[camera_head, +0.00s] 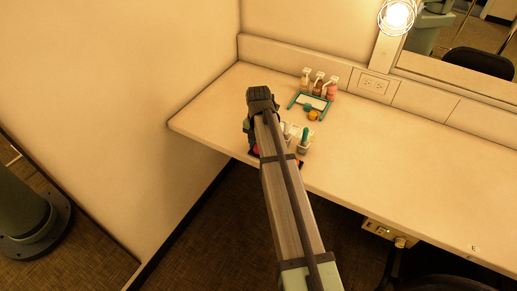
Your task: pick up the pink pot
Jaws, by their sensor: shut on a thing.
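My arm reaches over the counter, and its wrist hides much of my gripper (249,130). My gripper points down near the counter's front edge. A small pink-red patch (256,149), which looks like the pink pot, shows just below my gripper, left of the arm. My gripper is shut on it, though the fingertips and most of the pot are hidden. I cannot tell whether the pot is touching the surface below.
Right of the arm stand light cups (303,147), one with a green item. Farther back, a teal-edged tray (292,101) holds small round items, with several pump bottles (318,85) behind it. The counter's right side (420,135) is clear. A wall stands left.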

